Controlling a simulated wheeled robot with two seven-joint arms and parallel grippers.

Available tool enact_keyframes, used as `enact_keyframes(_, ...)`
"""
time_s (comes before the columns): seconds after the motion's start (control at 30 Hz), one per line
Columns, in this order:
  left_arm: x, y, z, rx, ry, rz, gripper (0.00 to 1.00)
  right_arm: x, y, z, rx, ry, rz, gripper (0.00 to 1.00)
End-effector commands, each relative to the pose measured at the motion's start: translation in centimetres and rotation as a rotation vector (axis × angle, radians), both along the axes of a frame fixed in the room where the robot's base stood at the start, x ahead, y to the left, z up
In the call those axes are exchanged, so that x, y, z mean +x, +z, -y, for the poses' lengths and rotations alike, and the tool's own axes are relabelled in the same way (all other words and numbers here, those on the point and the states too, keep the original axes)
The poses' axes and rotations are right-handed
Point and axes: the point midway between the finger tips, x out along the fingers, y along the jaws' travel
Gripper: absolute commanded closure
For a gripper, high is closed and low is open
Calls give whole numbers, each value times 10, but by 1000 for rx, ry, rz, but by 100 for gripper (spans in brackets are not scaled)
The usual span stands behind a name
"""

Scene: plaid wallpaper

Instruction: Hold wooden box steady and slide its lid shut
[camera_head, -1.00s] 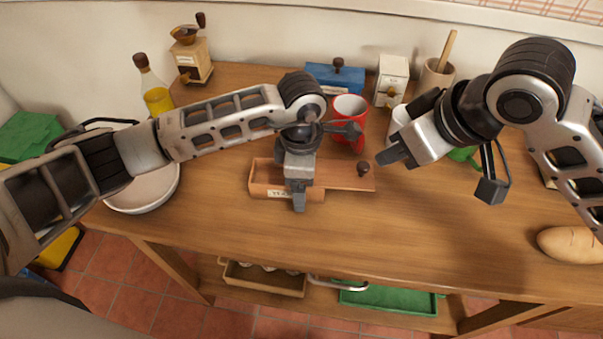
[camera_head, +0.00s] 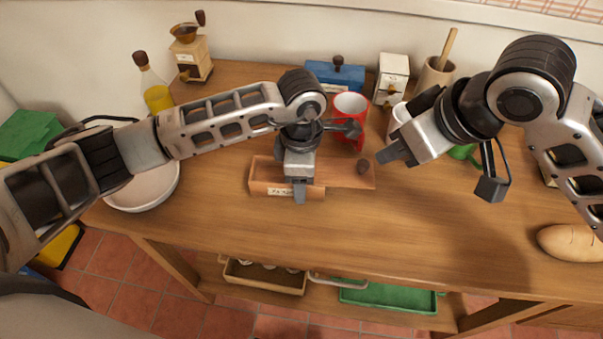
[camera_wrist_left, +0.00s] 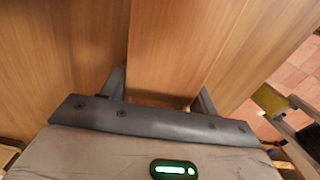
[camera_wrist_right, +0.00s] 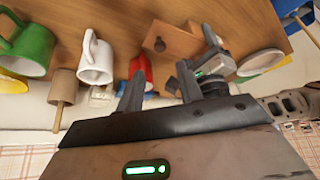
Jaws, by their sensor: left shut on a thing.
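The wooden box (camera_head: 260,178) sits on the table with its long side toward me and a pale label on its front. Its lid (camera_head: 340,174) sticks out to the right, leaving the left part of the box open.
A red mug (camera_head: 350,108) stands close behind the lid. A white mug (camera_wrist_right: 95,62) and a green mug (camera_wrist_right: 28,48) are near my right gripper. A blue box (camera_head: 335,76) is at the back. A white bowl (camera_head: 150,190) is at left.

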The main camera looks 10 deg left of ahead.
Motion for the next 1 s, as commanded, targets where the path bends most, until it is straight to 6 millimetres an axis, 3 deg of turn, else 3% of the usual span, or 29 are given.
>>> enact_keyframes(0.1, 0, 0, 0, -1, 0, 1, 68, 0, 0, 0, 0, 0, 0, 64)
enact_keyframes(0.23, 0, 0, 0, -1, 0, 1, 68, 0, 0, 0, 0, 0, 0, 97)
enact_keyframes(0.27, 0, 0, 0, -1, 0, 1, 68, 0, 0, 0, 0, 0, 0, 100)
enact_keyframes(0.47, 0, 0, 0, -1, 0, 1, 68, -5, -10, 1, 54, -9, -72, 100)
enact_keyframes(0.67, 0, 0, 0, -1, 0, 1, 68, -22, -39, 10, 335, -81, -361, 100)
enact_keyframes(0.87, 0, 0, 0, -1, 0, 1, 68, -27, -57, 43, 741, -273, -637, 100)
enact_keyframes(1.0, 0, 0, 0, -1, 0, 1, 68, -22, -64, 79, 972, -433, -736, 100)
